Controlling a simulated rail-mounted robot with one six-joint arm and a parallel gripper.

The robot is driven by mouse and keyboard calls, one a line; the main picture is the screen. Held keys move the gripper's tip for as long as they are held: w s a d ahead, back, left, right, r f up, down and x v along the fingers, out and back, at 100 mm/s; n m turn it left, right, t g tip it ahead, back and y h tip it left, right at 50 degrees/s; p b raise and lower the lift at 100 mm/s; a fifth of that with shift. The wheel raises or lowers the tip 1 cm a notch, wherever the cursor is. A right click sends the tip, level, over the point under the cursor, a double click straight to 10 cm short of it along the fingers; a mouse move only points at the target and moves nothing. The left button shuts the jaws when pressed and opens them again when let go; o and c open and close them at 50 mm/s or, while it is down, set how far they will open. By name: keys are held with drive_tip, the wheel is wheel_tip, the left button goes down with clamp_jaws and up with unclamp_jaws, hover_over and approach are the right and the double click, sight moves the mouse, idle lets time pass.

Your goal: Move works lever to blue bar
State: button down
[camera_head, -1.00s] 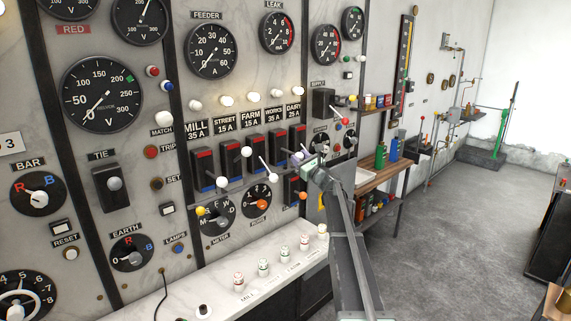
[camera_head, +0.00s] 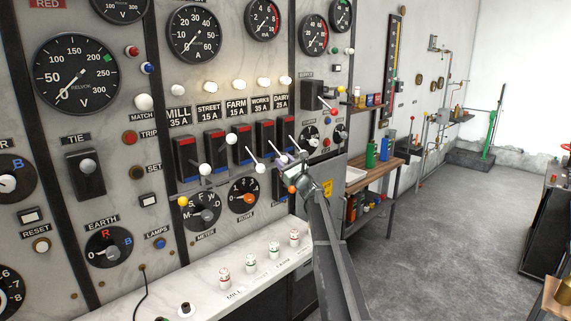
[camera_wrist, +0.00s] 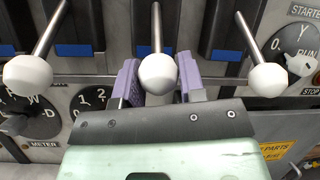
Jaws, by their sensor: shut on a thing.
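The works lever is a metal rod with a white knob (camera_wrist: 158,73), the middle of three in the wrist view. My gripper (camera_wrist: 158,85) has purple pads on both sides of this knob and is shut on it. In the head view my gripper (camera_head: 287,164) is at the works switch (camera_head: 265,135), fourth in the row. The lever slants out and down from the panel. The switch's red bar (camera_head: 264,124) is at its top. A blue bar (camera_wrist: 143,50) shows behind the rod in the wrist view; my gripper hides the switch's lower part in the head view.
The farm lever knob (camera_wrist: 28,74) and dairy lever knob (camera_wrist: 268,79) stand close on either side of my gripper. A marble ledge (camera_head: 215,285) with several small knobs is below. A wooden shelf (camera_head: 378,168) and open floor are to the right.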

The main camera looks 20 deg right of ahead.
drive_tip(key=shift+a, duration=0.15)
drive_tip(key=c, duration=0.7)
unclamp_jaws()
drive_tip(key=shift+w+a+f, duration=0.1)
drive_tip(key=shift+w+a, duration=0.05)
drive_tip(key=shift+w, duration=0.05)
drive_tip(key=shift+c, duration=0.2)
drive_tip(key=shift+s, duration=0.1)
drive_tip(key=b+v, duration=0.4)
drive_tip(key=v, duration=0.7)
